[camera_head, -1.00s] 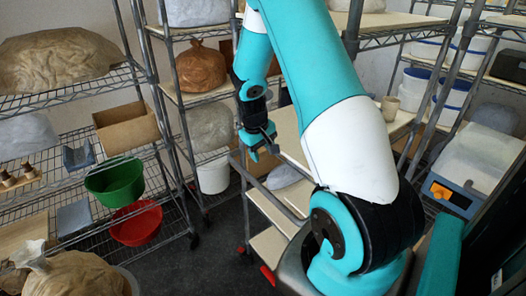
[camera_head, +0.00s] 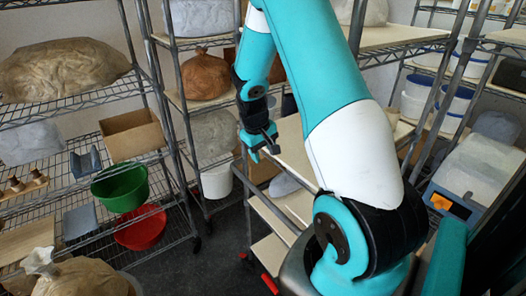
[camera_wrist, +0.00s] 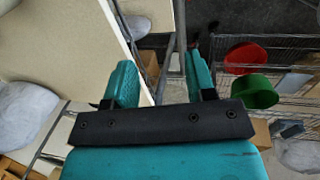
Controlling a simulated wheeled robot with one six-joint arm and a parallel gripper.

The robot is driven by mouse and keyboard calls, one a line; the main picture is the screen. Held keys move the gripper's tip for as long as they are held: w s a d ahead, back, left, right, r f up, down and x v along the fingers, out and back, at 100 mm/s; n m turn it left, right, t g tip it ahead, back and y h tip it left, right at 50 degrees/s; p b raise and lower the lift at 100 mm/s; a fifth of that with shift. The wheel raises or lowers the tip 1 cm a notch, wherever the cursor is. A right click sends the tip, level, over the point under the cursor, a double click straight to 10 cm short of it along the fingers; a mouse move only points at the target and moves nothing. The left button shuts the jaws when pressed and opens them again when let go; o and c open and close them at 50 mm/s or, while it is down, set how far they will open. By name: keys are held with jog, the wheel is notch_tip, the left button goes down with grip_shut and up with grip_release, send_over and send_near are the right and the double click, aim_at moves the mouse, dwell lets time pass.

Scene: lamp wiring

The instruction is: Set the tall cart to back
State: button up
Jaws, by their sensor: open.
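A cart with beige shelf boards and grey metal posts, which I take for the tall cart (camera_head: 292,163), stands in the middle of the head view. My arm hides much of its right side. A red caster part (camera_head: 269,284) shows at its foot. My gripper (camera_head: 262,148) hangs at the cart's left edge. In the wrist view my gripper (camera_wrist: 162,82) is open, its teal fingers apart. A grey metal bar (camera_wrist: 180,45) runs between and beyond the fingers, beside a beige board (camera_wrist: 80,45). I cannot tell whether the fingers touch it.
A wire rack on the left holds a green bowl (camera_head: 120,186), a red bowl (camera_head: 140,227) and a cardboard box (camera_head: 131,134). Another rack behind holds a brown bag (camera_head: 205,75). A blue-grey scale (camera_head: 455,205) is at right. Dark floor (camera_head: 215,245) lies open between rack and cart.

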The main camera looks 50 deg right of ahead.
jog(key=shift+r, duration=0.1)
jog(key=b+v, duration=0.4)
jog(key=v, duration=1.3)
jog(key=shift+a, duration=0.1)
